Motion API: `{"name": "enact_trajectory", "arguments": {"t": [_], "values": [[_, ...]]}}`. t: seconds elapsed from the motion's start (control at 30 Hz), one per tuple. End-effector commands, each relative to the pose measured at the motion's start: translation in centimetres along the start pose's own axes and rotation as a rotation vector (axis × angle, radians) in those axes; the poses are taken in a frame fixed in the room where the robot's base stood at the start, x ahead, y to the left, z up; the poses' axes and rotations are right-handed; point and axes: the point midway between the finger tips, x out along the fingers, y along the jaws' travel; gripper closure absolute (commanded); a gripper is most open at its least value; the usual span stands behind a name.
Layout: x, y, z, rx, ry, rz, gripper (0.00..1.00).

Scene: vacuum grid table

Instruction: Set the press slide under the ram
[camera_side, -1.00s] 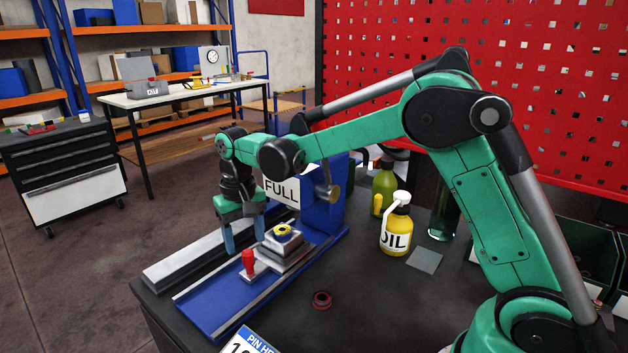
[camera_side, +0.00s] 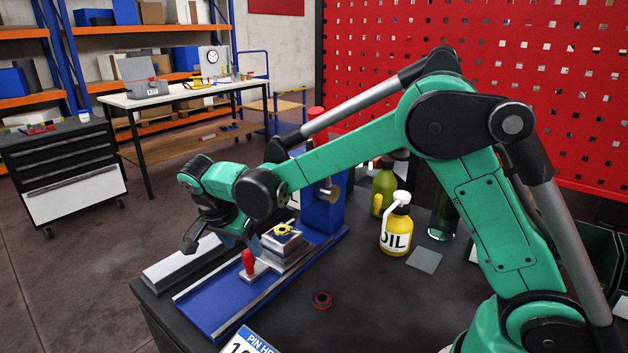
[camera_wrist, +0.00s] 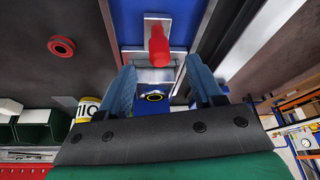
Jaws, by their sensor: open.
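The press slide (camera_side: 268,268) is a grey stepped block on the blue press base (camera_side: 215,311), with an upright red knob (camera_side: 249,262) at its near end and a yellow ring (camera_side: 283,230) on top. The blue press column (camera_side: 322,212) stands at the far end of the base; the ram is mostly hidden behind my arm. My gripper (camera_side: 228,238) is open and tilted, behind the knob and left of the slide. In the wrist view its blue fingers (camera_wrist: 160,63) are spread to either side of the red knob (camera_wrist: 159,45), with no clear contact.
A grey rail (camera_side: 175,268) runs along the left of the base. A dark red ring (camera_side: 322,299) lies on the bare black tabletop to the right. A yellow oil bottle (camera_side: 396,228), a green bottle (camera_side: 384,188) and a grey plate (camera_side: 424,260) stand or lie farther right.

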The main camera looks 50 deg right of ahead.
Motion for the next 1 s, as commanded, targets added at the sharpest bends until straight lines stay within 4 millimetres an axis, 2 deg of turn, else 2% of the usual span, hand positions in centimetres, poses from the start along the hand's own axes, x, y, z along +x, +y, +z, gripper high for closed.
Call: {"name": "enact_trajectory", "arguments": {"t": [0.33,0.67,0.73,0.9,1.0], "values": [[4.5,0.0,-0.1,0.007,0.001,0.000,0.40],[5.3,0.0,0.0,0.005,0.000,0.000,0.40],[5.3,0.0,0.0,0.005,0.000,0.000,0.55],[5.3,0.0,0.0,0.005,0.000,0.000,1.00],[5.3,0.0,0.0,0.005,0.000,0.000,1.00]]}}
